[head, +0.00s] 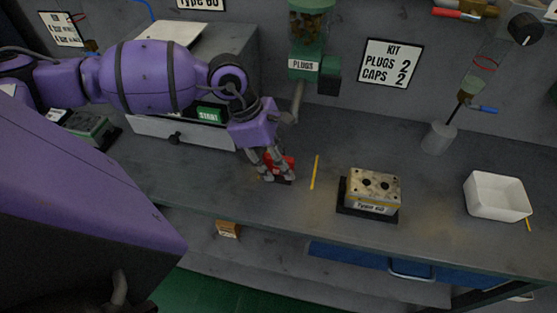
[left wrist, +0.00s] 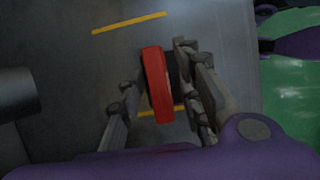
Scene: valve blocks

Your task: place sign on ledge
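A small red sign (head: 283,163) with a dark base is on or just above the grey bench, near its front edge. My left gripper (head: 276,174) reaches down over it with a finger on each side. In the left wrist view the red sign (left wrist: 157,85) is edge-on between the fingertips (left wrist: 160,75). The fingers appear closed against it, one along the red face and one along the dark part. The fingers hide part of the sign, and I cannot tell whether its base touches the bench. No ledge can be clearly singled out. My right gripper is not in view.
A yellow strip (head: 315,172) marks the bench right of the sign. A valve block (head: 374,188) sits on a dark mat, and a white bin (head: 497,197) stands farther right.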

